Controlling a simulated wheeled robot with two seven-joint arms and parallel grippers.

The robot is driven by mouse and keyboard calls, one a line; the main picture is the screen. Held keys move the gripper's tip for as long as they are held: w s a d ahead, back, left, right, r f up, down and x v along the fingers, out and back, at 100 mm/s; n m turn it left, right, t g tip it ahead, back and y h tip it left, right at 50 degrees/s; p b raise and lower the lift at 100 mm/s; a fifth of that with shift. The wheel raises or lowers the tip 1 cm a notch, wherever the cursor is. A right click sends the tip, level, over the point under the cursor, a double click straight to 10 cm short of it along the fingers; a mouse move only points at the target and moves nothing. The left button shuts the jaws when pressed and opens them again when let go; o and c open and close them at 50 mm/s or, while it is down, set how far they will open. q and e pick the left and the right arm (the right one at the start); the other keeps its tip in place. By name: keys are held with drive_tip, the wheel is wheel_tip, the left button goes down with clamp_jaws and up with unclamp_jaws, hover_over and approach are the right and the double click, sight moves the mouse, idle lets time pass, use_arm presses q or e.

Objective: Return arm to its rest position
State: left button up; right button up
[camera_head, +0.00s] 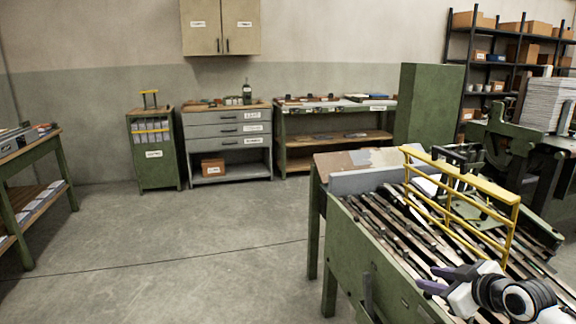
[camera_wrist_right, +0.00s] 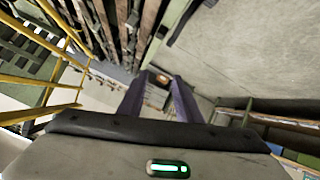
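My right arm (camera_head: 515,298) comes in at the lower right of the head view. Its right gripper (camera_head: 433,280) is over the near part of the slatted gathering machine (camera_head: 365,258), with its purple fingers pointing left. In the right wrist view the two purple fingers of this gripper (camera_wrist_right: 159,98) stand apart with nothing between them, so it is open and empty. Whether it touches the slats below cannot be told. My left arm and left gripper are not in view.
A yellow guard rail (camera_head: 514,215) stands on the machine beyond the right gripper. A tall paper stack (camera_head: 548,103) is at the right. A green cabinet (camera_head: 155,168), a grey drawer unit (camera_head: 228,143) and a workbench (camera_head: 32,165) stand farther off. The floor (camera_head: 200,250) between is clear.

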drive_tip(key=s+a+f+m+g+y, duration=0.1)
drive_tip(key=s+a+f+g, duration=0.1)
drive_tip(key=s+a+f, duration=1.3)
drive_tip(key=s+a+f+m, duration=0.2)
drive_tip(key=s+f, duration=0.2)
drive_tip(key=s, duration=0.6)
drive_tip(key=s+a+f+m+h, duration=0.1)
drive_tip(key=s+f, duration=0.3)
drive_tip(key=s, duration=0.7)
drive_tip(key=shift+s+a+m+g, duration=0.2)
drive_tip(key=shift+a+m+g, duration=0.1)
drive_tip(key=shift+a+m, duration=0.25)
